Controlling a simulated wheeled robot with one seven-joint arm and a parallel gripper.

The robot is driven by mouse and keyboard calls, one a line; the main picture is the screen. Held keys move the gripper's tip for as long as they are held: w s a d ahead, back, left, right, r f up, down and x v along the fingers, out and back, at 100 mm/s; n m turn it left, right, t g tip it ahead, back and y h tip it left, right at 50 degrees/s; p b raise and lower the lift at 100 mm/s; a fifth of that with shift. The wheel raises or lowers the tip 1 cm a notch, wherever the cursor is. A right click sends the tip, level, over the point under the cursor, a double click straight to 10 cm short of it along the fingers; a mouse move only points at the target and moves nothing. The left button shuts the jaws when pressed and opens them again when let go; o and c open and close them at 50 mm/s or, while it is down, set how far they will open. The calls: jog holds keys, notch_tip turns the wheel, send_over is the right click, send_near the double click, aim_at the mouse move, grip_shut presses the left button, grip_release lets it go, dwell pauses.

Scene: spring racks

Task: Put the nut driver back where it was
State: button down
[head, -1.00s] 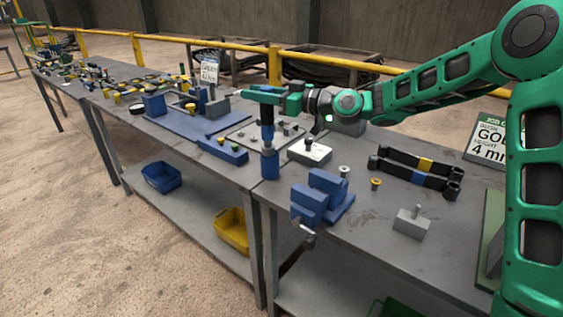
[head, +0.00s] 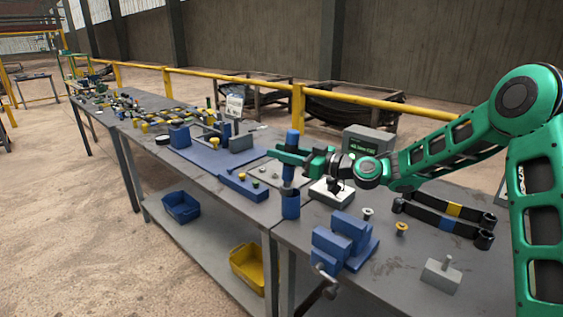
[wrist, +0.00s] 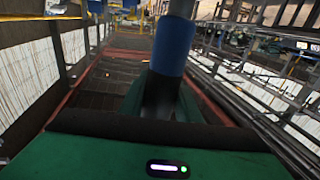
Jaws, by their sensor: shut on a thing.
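In the head view, my gripper (head: 290,156) is shut on the nut driver (head: 292,139), which has a blue handle and stands upright. Its blue top sticks up above my fingers. Its lower part hangs below them, directly over a blue cylindrical holder (head: 291,206) at the bench's left edge. The lower end meets the holder's mouth in the picture; I cannot tell whether or how far it is inside. In the wrist view, the nut driver (wrist: 172,45) shows as a blue band with grey above and dark below.
A blue vise (head: 343,243) stands in front of the holder on the grey bench. A pale block (head: 331,194) is just right of it. A blue block with knobs (head: 243,187) and a grey tray of small parts lie to the left. Black bars (head: 440,215) lie to the right.

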jog(key=f, duration=0.3)
jog(key=shift+w+d+f, duration=0.1)
jog(key=shift+d+f, duration=0.05)
jog(key=shift+d, duration=0.05)
jog(key=c, duration=1.8)
grip_release()
jog(key=shift+f, duration=0.1)
jog(key=o, duration=0.4)
jog(key=shift+w+f, duration=0.1)
jog(key=shift+w, duration=0.05)
jog(key=shift+o, duration=0.2)
jog(key=shift+a+r, duration=0.15)
jog(key=shift+r, duration=0.2)
